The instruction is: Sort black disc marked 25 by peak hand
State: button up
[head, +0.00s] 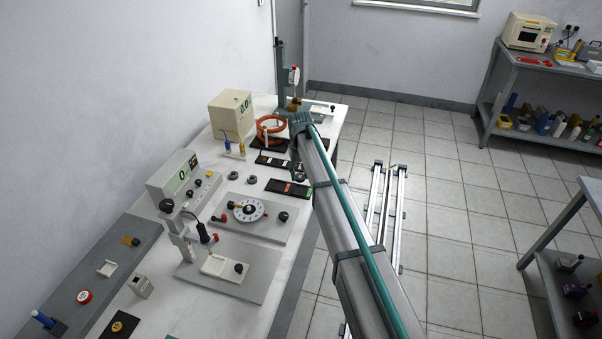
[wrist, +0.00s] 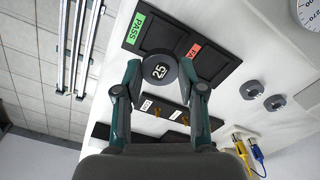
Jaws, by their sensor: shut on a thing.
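The black disc marked 25 (wrist: 159,72) is face-up between the fingertips of my gripper (wrist: 159,76), which is shut on it in the wrist view. The disc overlaps the near edge of a black two-part tray (wrist: 158,37) in that view. Its height above the tray is hard to tell. The tray has a green PASS label (wrist: 136,28) and a red label (wrist: 193,53) on its other part. The tray also shows in the head view (head: 287,188). My arm mostly hides the gripper there. A round white dial (head: 240,210) with a hand stands on the bench.
Two small dark discs (wrist: 254,88) (wrist: 276,102) lie on the bench beside the tray. Another black holder with labels (wrist: 151,105) lies below the held disc in the wrist view. An orange coil (head: 271,128) and a beige meter box (head: 231,114) stand farther back.

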aim_at(300, 190)
jog(key=shift+f, duration=0.2)
jog(key=shift+f+b, duration=1.1)
jog(key=shift+f, duration=1.5)
jog(key=shift+f, duration=0.2)
jog(key=o, duration=1.1)
jog(key=c, duration=0.5)
jog(key=shift+r, duration=0.1)
jog(key=shift+r+p, duration=0.95)
jog(key=shift+r, duration=1.25)
